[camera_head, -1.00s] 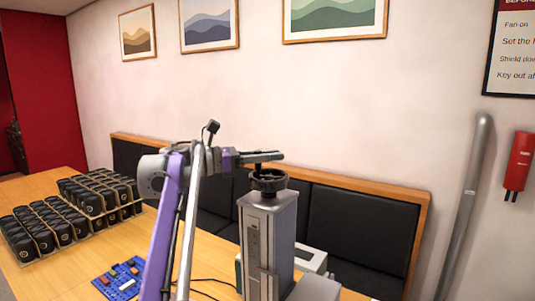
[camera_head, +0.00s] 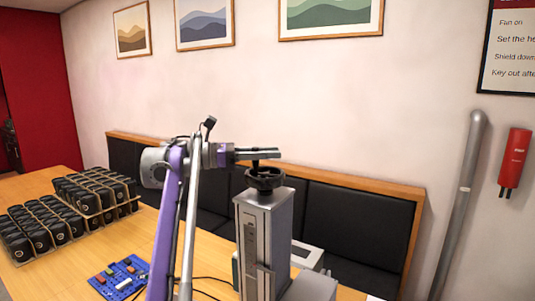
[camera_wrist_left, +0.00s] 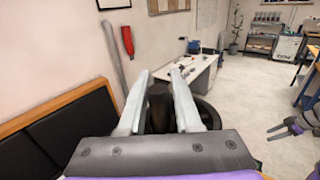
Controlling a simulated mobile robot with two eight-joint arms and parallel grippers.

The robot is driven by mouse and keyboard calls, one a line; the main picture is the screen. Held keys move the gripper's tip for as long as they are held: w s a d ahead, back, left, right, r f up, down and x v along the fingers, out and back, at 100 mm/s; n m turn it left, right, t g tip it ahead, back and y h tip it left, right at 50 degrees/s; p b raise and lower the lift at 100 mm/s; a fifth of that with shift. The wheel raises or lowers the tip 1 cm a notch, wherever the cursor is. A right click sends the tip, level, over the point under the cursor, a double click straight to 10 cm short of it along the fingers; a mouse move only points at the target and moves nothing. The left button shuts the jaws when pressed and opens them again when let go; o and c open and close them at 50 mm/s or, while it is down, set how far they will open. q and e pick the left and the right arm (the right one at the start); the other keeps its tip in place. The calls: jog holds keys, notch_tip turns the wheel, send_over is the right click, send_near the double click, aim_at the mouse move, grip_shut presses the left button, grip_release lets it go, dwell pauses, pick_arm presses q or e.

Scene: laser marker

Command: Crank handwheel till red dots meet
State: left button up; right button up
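The grey laser marker column (camera_head: 263,235) stands on the table, with the black handwheel (camera_head: 265,178) on its top. My left gripper (camera_head: 262,154) lies level just above the wheel, its fingers pointing right. In the left wrist view the fingers (camera_wrist_left: 159,100) stand on both sides of the wheel's dark crank handle (camera_wrist_left: 158,108), which fills the gap between them; the gripper looks shut on it. Part of the wheel's rim (camera_wrist_left: 207,113) shows behind the right finger. I cannot make out the red dots. My right gripper (camera_wrist_left: 276,131) shows at the wrist view's right edge, its fingers apart and empty.
Several black items in holders (camera_head: 95,195) and a blue mat (camera_head: 122,276) with small parts lie to the left on the table. A black cushioned bench (camera_head: 355,225) runs behind the column. A grey pipe (camera_head: 462,200) and a red extinguisher (camera_head: 515,160) are at right.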

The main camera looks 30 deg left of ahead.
pick_arm(q)
jog(key=o, duration=0.3)
jog(key=v, duration=1)
jog(key=shift+s+a, duration=0.3)
jog(key=shift+c, duration=0.3)
